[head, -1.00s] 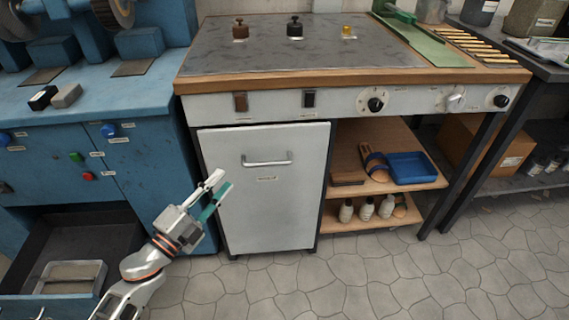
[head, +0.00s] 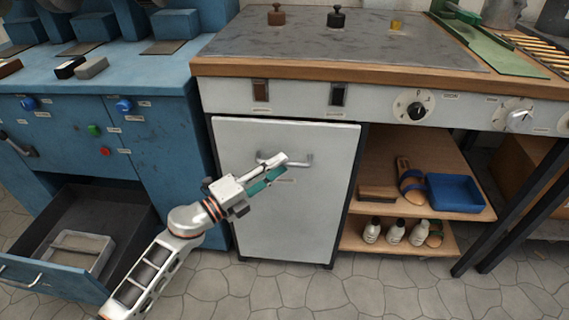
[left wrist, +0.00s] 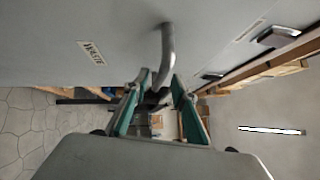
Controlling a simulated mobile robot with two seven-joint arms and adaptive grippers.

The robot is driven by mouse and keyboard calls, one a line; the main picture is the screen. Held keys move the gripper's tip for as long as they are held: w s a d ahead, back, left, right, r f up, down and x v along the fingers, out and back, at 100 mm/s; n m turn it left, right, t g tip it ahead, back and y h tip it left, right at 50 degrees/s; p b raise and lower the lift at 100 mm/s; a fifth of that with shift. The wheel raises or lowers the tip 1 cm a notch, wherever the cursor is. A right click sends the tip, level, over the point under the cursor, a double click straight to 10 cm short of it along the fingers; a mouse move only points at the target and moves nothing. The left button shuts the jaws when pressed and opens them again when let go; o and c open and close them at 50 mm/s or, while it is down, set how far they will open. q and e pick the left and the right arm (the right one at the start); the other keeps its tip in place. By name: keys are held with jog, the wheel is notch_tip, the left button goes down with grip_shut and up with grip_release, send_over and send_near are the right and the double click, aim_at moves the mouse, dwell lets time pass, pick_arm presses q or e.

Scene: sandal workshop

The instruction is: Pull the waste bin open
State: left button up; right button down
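The waste bin (head: 300,220) is a flat white front panel under the bench, flush with the frame as far as I can see. Its label reads "WASTE" in the left wrist view (left wrist: 91,53). Its curved metal bar handle (head: 303,161) is near the top of the panel; it also shows in the left wrist view (left wrist: 168,45). My left gripper (head: 277,168) is at the handle and covers its middle. In the left wrist view its teal-padded fingers (left wrist: 160,82) are apart, with the handle bar between them. I cannot tell whether they touch it. My right gripper is out of view.
A blue cabinet (head: 170,150) stands left, with an open lower drawer (head: 45,285) holding a grey tray. Right of the bin, open shelves (head: 375,205) hold a blue tray (head: 455,193), a sandal, a brush and several bottles. Stone floor in front is clear.

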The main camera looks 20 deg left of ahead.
pick_arm(q)
jog(key=shift+x, duration=1.15)
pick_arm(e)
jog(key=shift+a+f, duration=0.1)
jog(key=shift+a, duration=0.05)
pick_arm(q)
grip_shut()
